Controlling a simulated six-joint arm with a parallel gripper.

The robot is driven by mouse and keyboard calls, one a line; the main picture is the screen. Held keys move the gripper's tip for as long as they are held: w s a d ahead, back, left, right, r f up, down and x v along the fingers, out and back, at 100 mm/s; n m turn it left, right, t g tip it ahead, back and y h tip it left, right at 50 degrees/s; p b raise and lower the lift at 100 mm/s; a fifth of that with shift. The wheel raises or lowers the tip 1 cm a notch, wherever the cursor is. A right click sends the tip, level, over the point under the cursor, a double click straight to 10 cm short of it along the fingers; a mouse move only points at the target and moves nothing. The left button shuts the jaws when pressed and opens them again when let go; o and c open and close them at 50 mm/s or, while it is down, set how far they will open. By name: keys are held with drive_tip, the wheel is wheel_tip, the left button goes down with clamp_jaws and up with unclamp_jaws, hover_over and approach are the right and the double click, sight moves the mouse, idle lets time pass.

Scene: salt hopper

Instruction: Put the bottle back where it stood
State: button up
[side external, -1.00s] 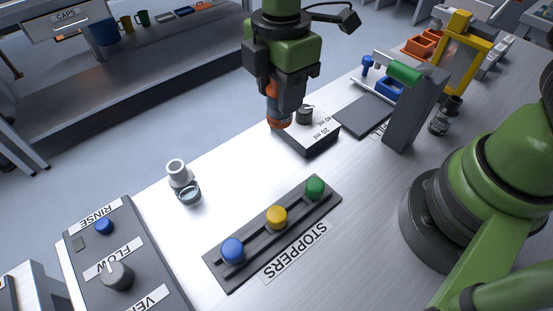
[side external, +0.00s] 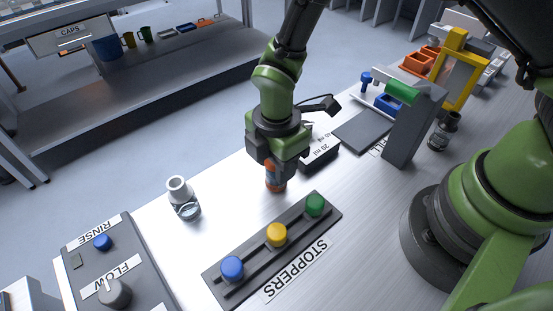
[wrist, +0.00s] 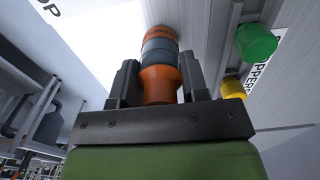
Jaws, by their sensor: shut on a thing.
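My gripper (side external: 274,180) is shut on an orange and grey-blue bottle (side external: 275,176), which hangs upright below it, just behind the stopper rack. I cannot tell whether the bottle's base touches the bench. In the wrist view the bottle (wrist: 159,70) sits between both fingers, its lettered orange end pointing away from my gripper. The white-labelled 20 ml block (side external: 319,154) stands right behind my gripper and is partly hidden by it.
The stopper rack (side external: 257,259) holds a blue, a yellow and a green stopper close in front. A glass flask (side external: 184,200) stands to the left. A dark pad (side external: 363,133) and a grey stand (side external: 412,133) are to the right. Bare bench lies between flask and gripper.

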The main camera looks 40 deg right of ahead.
drive_tip(key=shift+f, duration=0.15)
drive_tip(key=o, duration=1)
drive_tip(key=s+d+r+m+t+y, duration=0.1)
drive_tip(key=d+r+m, duration=0.15)
drive_tip(key=r, duration=0.75)
drive_tip(key=s+d+r+m+t, duration=0.1)
drive_tip(key=d+r+m, duration=0.15)
drive_tip(key=r, duration=0.75)
drive_tip(key=s+d+r+m+t, duration=0.2)
drive_tip(key=s+d+r+m, duration=0.1)
drive_tip(key=s+m, duration=0.3)
drive_tip(key=s+d+r+m+t+y, duration=0.1)
drive_tip(key=s+d+r+m+t, duration=0.2)
drive_tip(key=m, duration=0.8)
drive_tip(key=s+r, duration=0.1)
drive_tip(key=s, duration=0.1)
drive_tip(key=shift+s+d+r, duration=0.3)
drive_tip(key=shift+s+d, duration=0.05)
drive_tip(key=shift+d, duration=0.05)
